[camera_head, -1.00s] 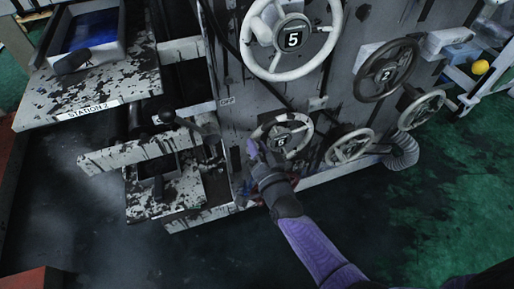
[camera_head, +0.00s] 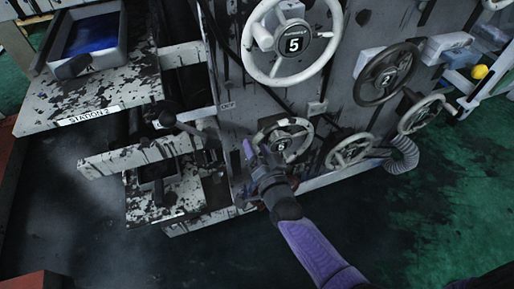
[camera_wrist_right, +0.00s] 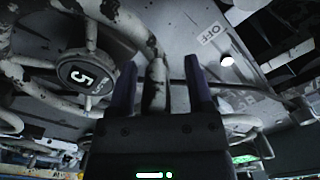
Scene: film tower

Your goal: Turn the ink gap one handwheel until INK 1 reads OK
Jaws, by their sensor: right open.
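A small pale handwheel (camera_head: 300,126) with dark smears and a numbered dark hub is low on the grey machine panel. My right gripper (camera_head: 257,150) is at its left side. No wheel label reading ink gap one and no INK 1 readout can be read. My left gripper is not in view.
A large white handwheel marked 5 (camera_head: 294,44) is above. A dark wheel marked 2 (camera_head: 387,75) and two pale wheels (camera_head: 351,151), (camera_head: 421,114) are to the right. A ledge labelled STATION 2 (camera_head: 90,115) juts out at left. The dark floor in front is clear.

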